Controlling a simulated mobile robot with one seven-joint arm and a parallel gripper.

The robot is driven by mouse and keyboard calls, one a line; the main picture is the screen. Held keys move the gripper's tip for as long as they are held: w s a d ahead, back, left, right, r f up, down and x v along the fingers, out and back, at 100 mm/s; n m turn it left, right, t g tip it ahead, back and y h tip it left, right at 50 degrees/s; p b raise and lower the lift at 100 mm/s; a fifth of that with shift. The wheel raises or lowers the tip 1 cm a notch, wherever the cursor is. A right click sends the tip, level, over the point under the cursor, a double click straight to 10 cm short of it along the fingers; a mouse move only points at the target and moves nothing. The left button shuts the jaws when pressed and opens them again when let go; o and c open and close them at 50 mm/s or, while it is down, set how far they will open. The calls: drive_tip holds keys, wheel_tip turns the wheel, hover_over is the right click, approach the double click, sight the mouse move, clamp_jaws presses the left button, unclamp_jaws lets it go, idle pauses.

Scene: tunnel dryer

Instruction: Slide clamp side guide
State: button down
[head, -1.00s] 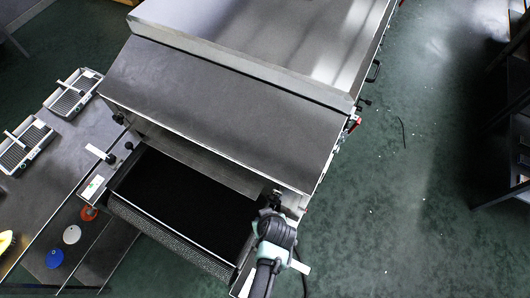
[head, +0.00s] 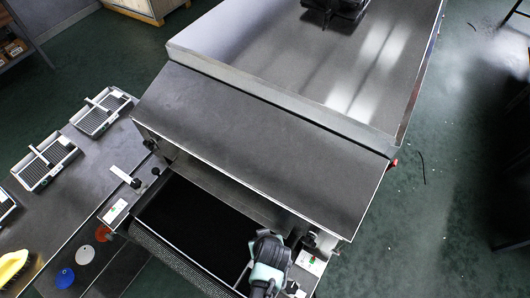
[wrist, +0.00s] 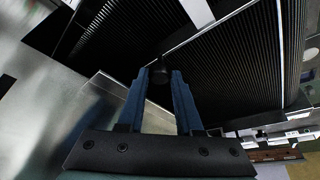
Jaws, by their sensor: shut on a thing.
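The dryer's black conveyor belt (head: 200,220) lies in front of the grey hood (head: 260,125). My gripper (head: 268,250) is at the right part of the belt in the head view, its fingertips hidden under the hand. In the wrist view, the blue fingers of my gripper (wrist: 158,80) are shut on a dark round knob (wrist: 158,69), taken to be the side guide's clamp knob. The side guide itself is hard to tell from the dark parts around it. At the belt's left edge is a white bar clamp (head: 125,176) with a black knob.
More black fittings (head: 310,240) sit at the dryer's right edge. The green floor (head: 440,190) to the right is mostly clear.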

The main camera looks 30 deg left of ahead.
drive_tip(key=shift+d, duration=0.25)
drive_tip(key=c, duration=0.6)
unclamp_jaws()
drive_tip(key=v, duration=1.3)
drive_tip(key=shift+d, duration=0.1)
drive_tip(key=shift+s+f, duration=0.1)
drive_tip(key=shift+s, duration=0.05)
